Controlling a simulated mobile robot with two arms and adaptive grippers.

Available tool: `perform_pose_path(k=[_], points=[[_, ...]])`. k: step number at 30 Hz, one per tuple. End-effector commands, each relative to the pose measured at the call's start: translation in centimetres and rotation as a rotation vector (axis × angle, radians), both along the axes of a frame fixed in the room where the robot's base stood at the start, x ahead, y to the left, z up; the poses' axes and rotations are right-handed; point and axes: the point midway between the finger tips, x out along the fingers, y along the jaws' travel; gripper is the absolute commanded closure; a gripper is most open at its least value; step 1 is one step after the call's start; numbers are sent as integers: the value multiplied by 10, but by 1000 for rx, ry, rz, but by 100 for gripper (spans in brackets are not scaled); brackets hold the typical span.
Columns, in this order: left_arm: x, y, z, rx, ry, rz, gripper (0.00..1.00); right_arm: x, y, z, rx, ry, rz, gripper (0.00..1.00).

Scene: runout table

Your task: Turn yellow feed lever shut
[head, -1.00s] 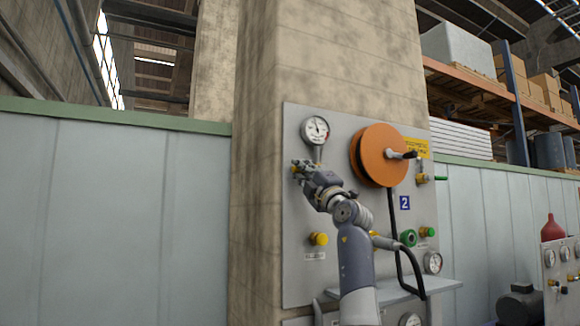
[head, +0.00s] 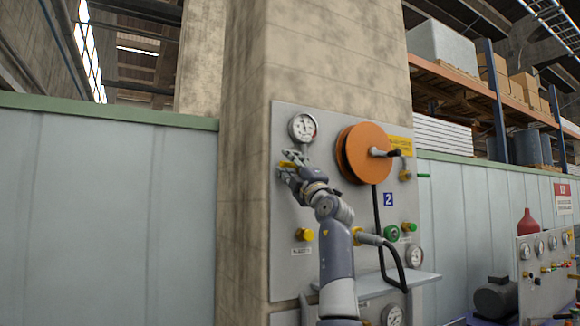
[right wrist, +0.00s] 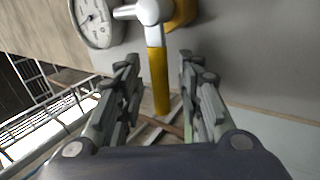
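The yellow feed lever (right wrist: 158,80) hangs down from a silver valve fitting (right wrist: 152,11) in the right wrist view. It lies between the two fingers of my right gripper (right wrist: 158,68), which are open with a gap on each side. In the head view my right gripper (head: 289,165) is at the upper left of the grey panel (head: 285,215), just below a round gauge (head: 303,127). A bit of the yellow lever (head: 286,165) shows at the fingers, which hide the rest. My left gripper is not in view.
An orange reel (head: 366,152) with a black handle is mounted right of my gripper. A black hose (head: 381,240) hangs below it. A yellow knob (head: 305,235) and a green fitting (head: 391,232) sit lower on the panel. A shelf (head: 405,288) juts out underneath.

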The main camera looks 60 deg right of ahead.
Motion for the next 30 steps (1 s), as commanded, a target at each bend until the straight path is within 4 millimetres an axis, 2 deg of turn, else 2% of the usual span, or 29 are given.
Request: perform_pose_path(k=[13,30], points=[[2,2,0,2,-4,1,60,-7,4,-8,-2,3,-2,66],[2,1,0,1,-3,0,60,-48,32,-40,-4,3,2,66]])
